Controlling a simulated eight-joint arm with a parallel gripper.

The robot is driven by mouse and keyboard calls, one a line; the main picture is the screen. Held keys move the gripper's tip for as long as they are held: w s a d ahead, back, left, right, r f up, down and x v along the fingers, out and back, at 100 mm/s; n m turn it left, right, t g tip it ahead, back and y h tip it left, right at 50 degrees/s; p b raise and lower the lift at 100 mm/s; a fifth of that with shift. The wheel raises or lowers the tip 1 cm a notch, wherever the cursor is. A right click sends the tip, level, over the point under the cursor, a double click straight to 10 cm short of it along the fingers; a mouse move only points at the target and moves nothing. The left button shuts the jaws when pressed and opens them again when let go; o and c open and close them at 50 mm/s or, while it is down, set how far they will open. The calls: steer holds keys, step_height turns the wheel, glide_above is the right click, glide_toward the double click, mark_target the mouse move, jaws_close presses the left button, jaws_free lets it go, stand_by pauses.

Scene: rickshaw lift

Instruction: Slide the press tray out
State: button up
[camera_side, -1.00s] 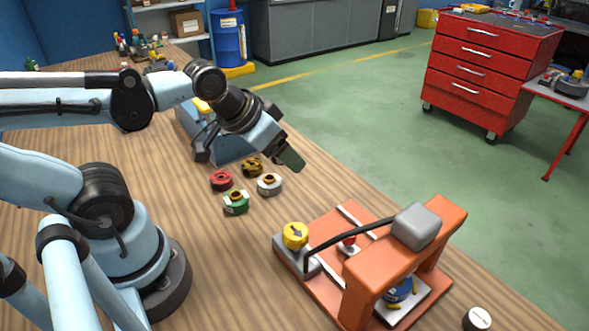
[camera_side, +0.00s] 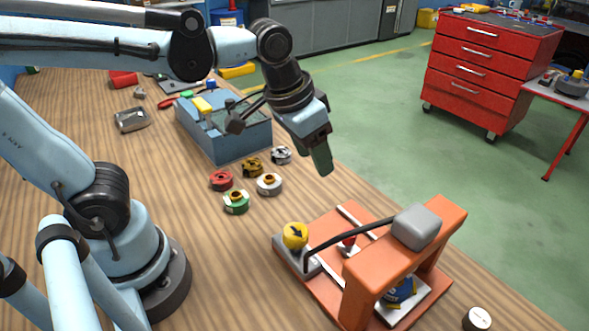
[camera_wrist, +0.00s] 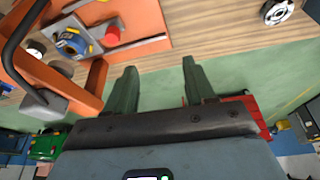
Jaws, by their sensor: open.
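The orange press (camera_side: 352,268) stands on the wooden table at the lower right in the side view. Its tray (camera_side: 405,305) is a pale plate under the orange arch, bearing a blue and yellow part (camera_side: 400,291). A red knob (camera_side: 348,243) sits on the press base, beside the arch. In the wrist view the red knob (camera_wrist: 112,35) and the blue and yellow part (camera_wrist: 72,40) show at the upper left. My gripper (camera_side: 322,168) hangs in the air above and behind the press, touching nothing. In the wrist view its green fingers (camera_wrist: 158,80) are apart and empty.
A yellow dial (camera_side: 295,236) sits on a grey block at the press's left corner. Several small round parts (camera_side: 253,167) lie behind it, near a blue box (camera_side: 225,135). A white-topped disc (camera_side: 477,318) lies right of the press. The press's arch and black hose stand tall.

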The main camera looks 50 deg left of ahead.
mark_target(348, 233)
steer(key=w+d+m+g, duration=0.15)
steer(key=d+g, duration=0.25)
steer(key=d, duration=0.5)
steer(key=shift+y, duration=0.4)
step_height(348, 233, down, 11)
steer(key=shift+s+f, duration=0.1)
steer(key=shift+f, duration=0.1)
jaws_close()
